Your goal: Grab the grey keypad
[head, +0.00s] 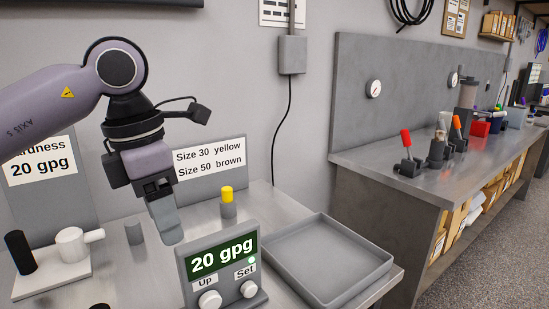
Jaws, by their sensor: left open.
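The grey keypad (222,267) stands upright at the front of the metal bench. Its green display reads "20 gpg", with a small light below and two white knobs marked "Up" and "Set". My left gripper (168,226) points down, just behind and to the left of the keypad's top edge. Its fingers overlap from this angle, so the gap between them is hard to see, but it is open. I see nothing held in it, and it appears apart from the keypad. My right gripper is not in view.
An empty grey tray (328,262) lies right of the keypad. A yellow-topped grey cylinder (228,203) and a small grey cylinder (134,232) stand behind. A white valve piece (72,246) and a black cylinder (20,252) are at left. A sign (210,158) stands at the back.

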